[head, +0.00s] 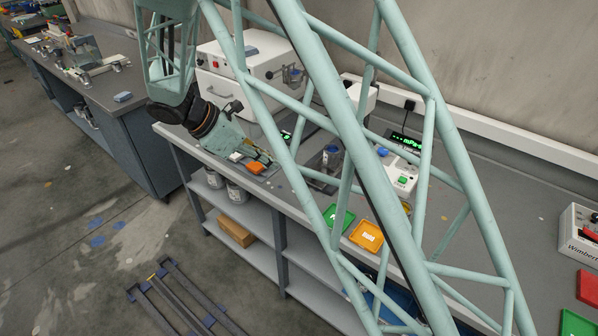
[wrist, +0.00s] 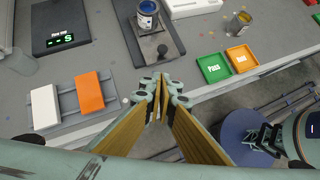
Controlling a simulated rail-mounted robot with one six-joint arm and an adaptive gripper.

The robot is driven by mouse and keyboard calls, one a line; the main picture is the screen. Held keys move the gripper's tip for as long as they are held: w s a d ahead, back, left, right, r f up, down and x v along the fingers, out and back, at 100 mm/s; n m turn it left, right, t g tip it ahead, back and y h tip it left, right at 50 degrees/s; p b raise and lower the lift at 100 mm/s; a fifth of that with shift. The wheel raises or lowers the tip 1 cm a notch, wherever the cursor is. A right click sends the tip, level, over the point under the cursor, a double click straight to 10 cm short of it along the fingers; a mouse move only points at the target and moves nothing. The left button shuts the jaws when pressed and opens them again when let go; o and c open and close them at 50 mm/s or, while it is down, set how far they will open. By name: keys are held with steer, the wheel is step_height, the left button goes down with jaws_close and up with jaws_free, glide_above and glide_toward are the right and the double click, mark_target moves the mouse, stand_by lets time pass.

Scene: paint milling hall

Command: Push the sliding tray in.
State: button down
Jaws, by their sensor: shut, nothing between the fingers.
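In the wrist view, what looks like the sliding tray is a dark plate (wrist: 148,58) with a round-topped knob (wrist: 162,49) near its front end. A blue-labelled can (wrist: 147,14) stands on its far part. In the head view this spot is partly behind the pale green truss. My gripper (wrist: 158,88) is shut and empty, with its fingertips just in front of the plate's near edge and pointing at it. Whether they touch it cannot be told. In the head view my gripper (head: 262,153) is over the bench's front edge, left of the truss.
Left of the tray, an orange block (wrist: 90,95) and a white block (wrist: 44,106) lie on a small rack. A black scale (wrist: 60,28) stands behind them. On the right are a green Pass tray (wrist: 212,67), an orange tray (wrist: 241,58) and an open can (wrist: 239,24).

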steer(key=b+x, duration=0.1)
steer(key=x, duration=0.9)
steer(key=shift+s, duration=0.1)
steer(key=shift+w+d+f+b, duration=0.1)
steer(key=shift+w+d+b, duration=0.15)
steer(key=shift+d, duration=0.3)
steer(key=shift+w+d+f+b, duration=0.15)
steer(key=shift+w+d, duration=0.2)
steer(key=shift+d, duration=0.2)
steer(key=shift+w+d+f, duration=0.15)
steer(key=shift+w+d, duration=0.25)
steer(key=shift+d, duration=0.2)
